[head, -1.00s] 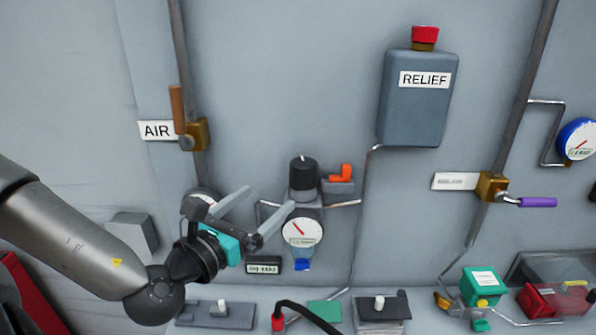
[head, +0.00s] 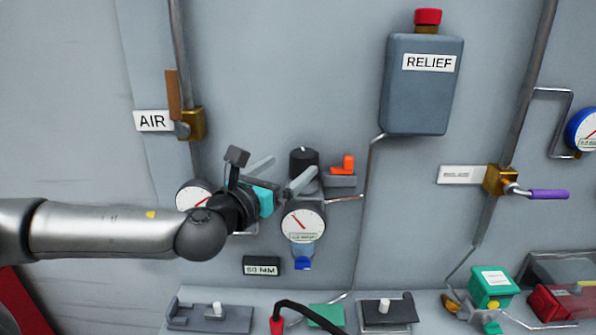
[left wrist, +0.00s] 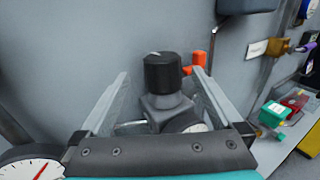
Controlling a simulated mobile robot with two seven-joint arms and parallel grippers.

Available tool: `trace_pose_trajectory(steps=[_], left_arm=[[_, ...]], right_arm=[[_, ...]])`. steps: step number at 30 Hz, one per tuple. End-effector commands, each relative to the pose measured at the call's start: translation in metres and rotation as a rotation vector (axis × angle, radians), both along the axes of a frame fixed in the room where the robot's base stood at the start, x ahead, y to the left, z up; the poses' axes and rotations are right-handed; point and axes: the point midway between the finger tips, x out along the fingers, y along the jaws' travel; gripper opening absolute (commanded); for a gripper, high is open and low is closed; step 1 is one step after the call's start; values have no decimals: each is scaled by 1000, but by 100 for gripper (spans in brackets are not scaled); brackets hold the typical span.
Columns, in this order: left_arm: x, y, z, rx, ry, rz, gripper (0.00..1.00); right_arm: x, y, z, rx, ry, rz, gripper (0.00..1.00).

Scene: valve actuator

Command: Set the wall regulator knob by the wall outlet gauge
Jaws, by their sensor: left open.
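The black regulator knob (head: 303,160) stands on top of the grey regulator body on the wall. In the left wrist view the knob (left wrist: 163,72) lies ahead, between the fingers in the picture, with a light mark on its top. The outlet gauge (head: 303,223) is a white dial with a red needle just below the regulator; its reading is too small to tell. My left gripper (head: 284,173) is open and empty, just left of the knob, its fingers pointing toward it. In the left wrist view the gripper (left wrist: 163,88) shows both fingers spread. My right gripper is not in view.
An orange-handled part (head: 347,165) sits close right of the knob. Another gauge (head: 192,196) is partly hidden behind my left arm. The AIR valve (head: 190,123) is above it, and the RELIEF box (head: 423,88) is upper right. A bench with parts (head: 225,318) runs below.

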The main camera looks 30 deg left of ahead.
Motion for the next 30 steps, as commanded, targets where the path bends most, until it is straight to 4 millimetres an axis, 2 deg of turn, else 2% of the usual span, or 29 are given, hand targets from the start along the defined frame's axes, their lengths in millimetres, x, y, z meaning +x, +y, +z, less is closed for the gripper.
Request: trace_pose_trajectory(steps=[1,10,12,15,21,30], left_arm=[[3,1,-3,-3,-4,2,100],[19,-2,-1,-7,-9,-12,100],[24,1,3,-9,-6,-7,100],[31,2,4,-8,-6,-5,100],[40,1,2,-5,-3,-9,100],[43,0,1,-3,-2,-11,100]], right_arm=[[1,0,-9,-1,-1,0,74],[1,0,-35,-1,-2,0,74],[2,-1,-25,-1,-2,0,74],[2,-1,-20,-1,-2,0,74],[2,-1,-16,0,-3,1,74],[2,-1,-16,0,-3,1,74]])
